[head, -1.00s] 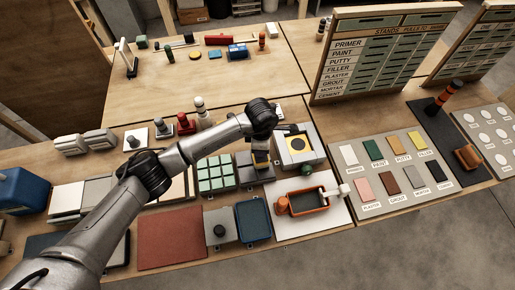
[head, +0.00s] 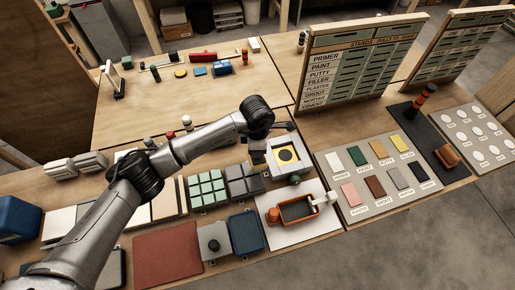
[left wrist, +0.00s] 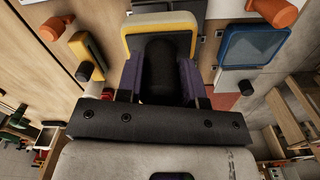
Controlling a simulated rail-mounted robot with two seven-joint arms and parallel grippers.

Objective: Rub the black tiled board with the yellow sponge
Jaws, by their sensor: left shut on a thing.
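The black tiled board (head: 243,182), dark square tiles with pale joints, lies on the bench right of a green tiled board. My left gripper (head: 259,152) is beyond its far edge in the head view, partly hidden by my arm. In the left wrist view the gripper (left wrist: 160,75) is shut on the black handle of the yellow sponge (left wrist: 160,22), which shows a yellow rim. The sponge is hard to make out in the head view. The gap between sponge and board cannot be judged. My right gripper is not in view.
The green tiled board (head: 206,189) lies left of the black one. A white board with a yellow square (head: 288,155) is to the right. A blue tray (head: 246,232) and an orange tray (head: 298,210) stand in front. The upright label rack (head: 362,58) stands behind.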

